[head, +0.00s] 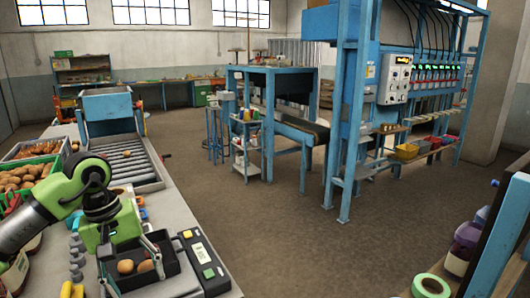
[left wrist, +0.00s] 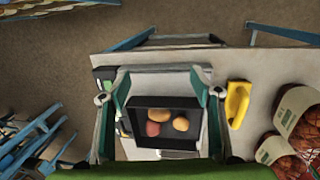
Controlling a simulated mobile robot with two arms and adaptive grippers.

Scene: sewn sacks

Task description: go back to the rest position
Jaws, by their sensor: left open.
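My left gripper (head: 131,262) is at the lower left of the head view, above a black tray (head: 168,250) on the grey bench. Its fingers are spread apart with nothing held between them. The left wrist view shows the open fingers of the left gripper (left wrist: 160,88) on either side of the black tray (left wrist: 150,105), apparently above it. Three potatoes (left wrist: 181,123) lie in the tray, one of them reddish. Whether the fingers touch the tray's rim is hard to tell. My right gripper is in neither view.
Crates of potatoes (head: 38,149) line the bench's left side. A roller conveyor (head: 146,165) lies behind. Open floor (head: 270,225) lies right of the bench.

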